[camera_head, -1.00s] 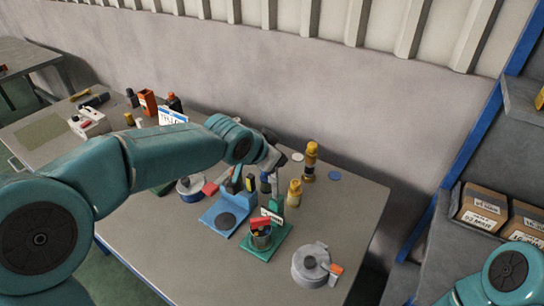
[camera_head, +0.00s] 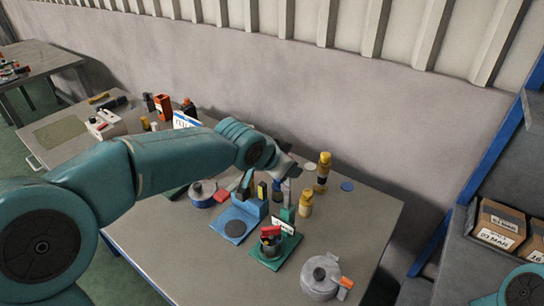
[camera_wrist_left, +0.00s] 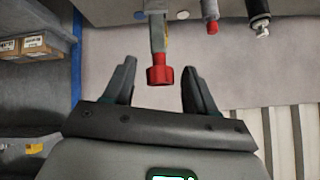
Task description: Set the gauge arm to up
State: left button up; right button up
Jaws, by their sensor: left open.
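A blue stand (camera_head: 218,222) with a round grey pad and an upright block is on the table in the head view. I take it for the gauge, but its arm cannot be told apart there. My left gripper (camera_head: 266,184) is over the upright block, fingers pointing down. In the left wrist view, a grey bar with a red knob (camera_wrist_left: 160,75), probably the gauge arm, hangs from the top edge. The knob is between the open fingers of the left gripper (camera_wrist_left: 157,80), with gaps on both sides. My right gripper is out of view.
A green stand (camera_head: 287,249) with a red-topped cup, a grey lidded pot (camera_head: 318,276) and yellow bottles (camera_head: 306,203) stand close by on the right. A blue pot (camera_head: 202,195) is on the left. Shelves with boxes (camera_head: 497,226) are at the right.

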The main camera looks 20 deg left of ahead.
pick_arm(q)
jog(key=b+v, duration=0.2)
jog(key=v, duration=1.3)
jog(key=shift+d, duration=0.1)
